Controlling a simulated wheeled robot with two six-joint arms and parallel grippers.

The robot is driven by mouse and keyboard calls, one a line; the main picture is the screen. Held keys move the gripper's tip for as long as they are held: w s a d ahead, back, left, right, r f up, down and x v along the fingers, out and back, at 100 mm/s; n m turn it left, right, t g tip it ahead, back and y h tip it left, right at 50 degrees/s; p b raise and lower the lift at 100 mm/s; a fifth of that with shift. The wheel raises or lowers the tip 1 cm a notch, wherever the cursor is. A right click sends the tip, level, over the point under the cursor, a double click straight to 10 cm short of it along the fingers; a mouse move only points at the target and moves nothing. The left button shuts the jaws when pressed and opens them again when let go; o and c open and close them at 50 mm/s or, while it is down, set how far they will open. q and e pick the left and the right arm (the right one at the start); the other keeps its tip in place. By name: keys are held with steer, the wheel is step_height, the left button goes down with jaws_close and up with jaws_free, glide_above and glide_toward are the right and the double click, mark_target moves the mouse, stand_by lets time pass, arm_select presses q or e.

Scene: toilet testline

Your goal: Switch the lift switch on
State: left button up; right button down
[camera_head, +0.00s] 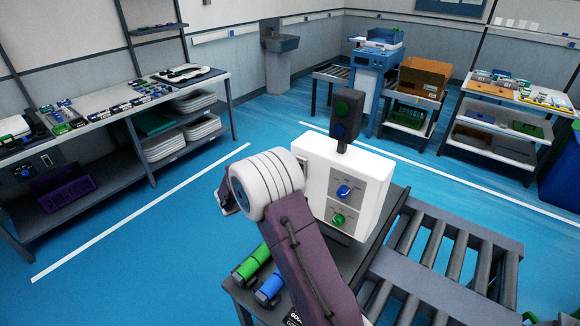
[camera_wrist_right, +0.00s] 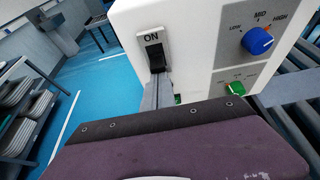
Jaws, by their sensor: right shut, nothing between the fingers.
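The lift switch (camera_wrist_right: 156,56) is a black rocker on a light plate marked ON above it. In the head view my right arm hides most of the gripper. My left gripper is not in view.
The box front carries a blue knob (camera_head: 344,191) and a green knob (camera_head: 338,219). A dark signal lamp (camera_head: 345,115) stands on top. Green (camera_head: 252,262) and blue (camera_head: 270,288) cylindrical tools lie below. A roller conveyor (camera_head: 436,235) runs at right. Blue floor is open at left.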

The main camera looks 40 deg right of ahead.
arm_select(q)
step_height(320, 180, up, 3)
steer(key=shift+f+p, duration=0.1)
steer(key=shift+p, duration=0.3)
arm_select(e)
steer(key=shift+r+y, duration=0.3)
steer(key=shift+r, duration=0.6)
